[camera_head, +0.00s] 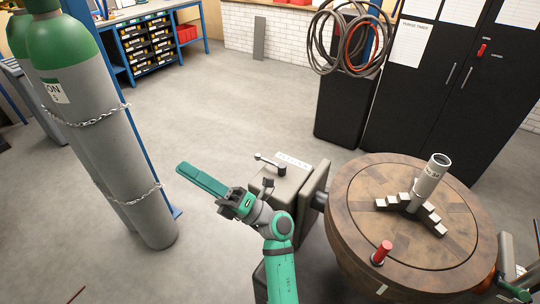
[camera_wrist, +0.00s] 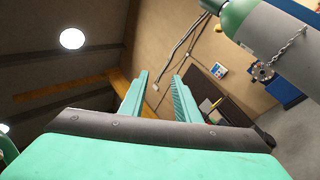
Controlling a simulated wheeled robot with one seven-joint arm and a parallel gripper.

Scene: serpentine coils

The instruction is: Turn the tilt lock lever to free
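A small metal lever (camera_head: 268,161) with a round knob at its left end sits on top of a grey housing (camera_head: 290,190) beside the round table. It looks like the tilt lock lever, but its marking is too small to read. A white label (camera_head: 293,161) lies just behind it. My gripper (camera_head: 181,170) is to the left of the lever, apart from it, with its green fingers pointing up and left, away from it. In the wrist view my gripper (camera_wrist: 160,76) has its two fingers spread with nothing between them. The lever is not seen in the wrist view.
The round table (camera_head: 345,215) right of the housing carries a stepped fixture with a grey cylinder (camera_head: 426,183) and a red-capped peg (camera_head: 382,252). Chained gas cylinders (camera_head: 110,150) stand at left. Dark cabinets (camera_head: 420,90) stand behind. The floor between is clear.

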